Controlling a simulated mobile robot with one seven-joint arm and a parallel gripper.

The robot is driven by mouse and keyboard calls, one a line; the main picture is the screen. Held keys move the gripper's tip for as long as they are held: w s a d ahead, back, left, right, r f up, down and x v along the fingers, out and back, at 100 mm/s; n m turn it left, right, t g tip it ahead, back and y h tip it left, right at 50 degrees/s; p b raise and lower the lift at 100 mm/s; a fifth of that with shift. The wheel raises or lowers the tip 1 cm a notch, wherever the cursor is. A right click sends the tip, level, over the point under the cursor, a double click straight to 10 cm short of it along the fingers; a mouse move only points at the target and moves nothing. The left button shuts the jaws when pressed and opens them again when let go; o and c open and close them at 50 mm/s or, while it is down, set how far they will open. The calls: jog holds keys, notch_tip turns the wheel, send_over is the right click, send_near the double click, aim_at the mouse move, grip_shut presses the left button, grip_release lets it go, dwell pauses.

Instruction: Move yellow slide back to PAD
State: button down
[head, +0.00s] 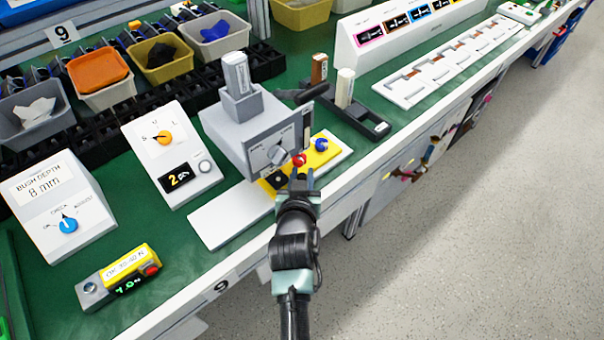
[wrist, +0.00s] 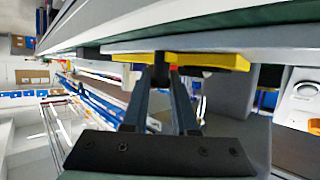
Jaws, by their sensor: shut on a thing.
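The yellow slide (head: 327,153) lies on a white rail (head: 222,222) under the front of a grey box-shaped unit (head: 243,122). A blue knob (head: 321,144) is on its right part, and a red knob (head: 299,160) shows just beyond my fingers. My gripper (head: 301,175) is at the slide's front edge. In the wrist view my gripper (wrist: 165,70) is shut on the yellow slide (wrist: 208,60) at a small dark part along its edge. The exact contact is partly hidden. A rotary switch (head: 278,155) is on the unit's front face. I cannot read a PAD label.
A panel with an orange knob (head: 165,138), a bush depth panel (head: 68,224) and a yellow handheld box (head: 122,274) stand to the left. A black holder (head: 372,122) with upright pieces is at the right. The white rail is bare to the left of the slide.

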jog(key=c, duration=0.7)
grip_release()
jog(key=shift+w+d, duration=0.1)
jog(key=shift+d, duration=0.2)
jog(key=shift+a, duration=0.15)
jog(key=shift+s+a+r, duration=0.1)
jog(key=shift+s+r, duration=0.15)
jog(key=shift+s, duration=0.35)
jog(key=p+v, duration=0.1)
jog(key=v, duration=1)
jog(key=shift+s+r, duration=0.15)
jog(key=shift+s, duration=0.2)
